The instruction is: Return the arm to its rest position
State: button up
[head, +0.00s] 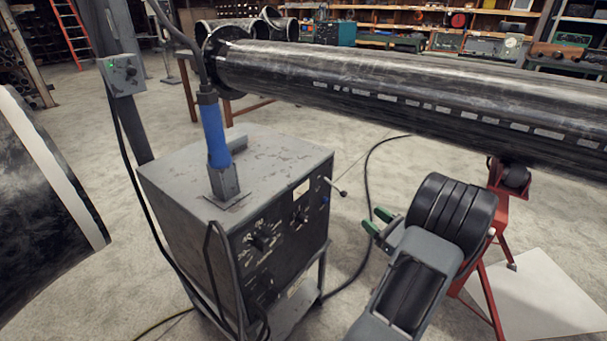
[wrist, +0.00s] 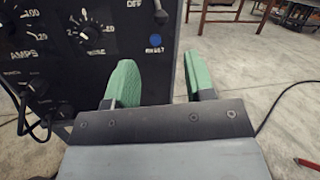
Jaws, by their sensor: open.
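My gripper (head: 376,224) shows in the head view at the lower right, to the right of the grey welding machine (head: 235,165) and below the pipe. Its two green fingers are apart with nothing between them. In the wrist view my gripper (wrist: 160,82) is open and empty, its fingers pointing past the right edge of the machine's front panel (wrist: 85,45). Whether the left finger touches the panel cannot be told. The long dark flanged pipe (head: 400,85) lies across the upper part of the head view, above my arm.
A blue-handled tool (head: 214,135) stands upright in a holder on the machine. A red pipe stand (head: 490,270) is just right of my arm. A black cable (head: 366,185) runs over the floor. A grey post with a control box (head: 122,74) stands at left. Open floor lies behind.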

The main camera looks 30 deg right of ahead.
jog(key=s+a+f+n+g+y+p, duration=0.2)
jog(key=a+n+g+y+p, duration=0.3)
jog(key=a+n+g, duration=0.75)
jog(key=a+r+n+g+h+p, duration=0.2)
jog(key=a+r+n+h+p, duration=0.2)
jog(key=a+r+n+p, duration=0.4)
jog(key=a+r+n+g+h+p, duration=0.1)
jog(key=a+r+n+h+p, duration=0.3)
jog(key=r, duration=1.5)
jog(key=a+n+p, duration=0.4)
jog(key=a+n, duration=0.3)
jog(key=a, duration=0.1)
jog(key=shift+w+a+g+h, duration=0.25)
jog(key=shift+g+h, duration=0.05)
jog(key=shift+g, duration=0.05)
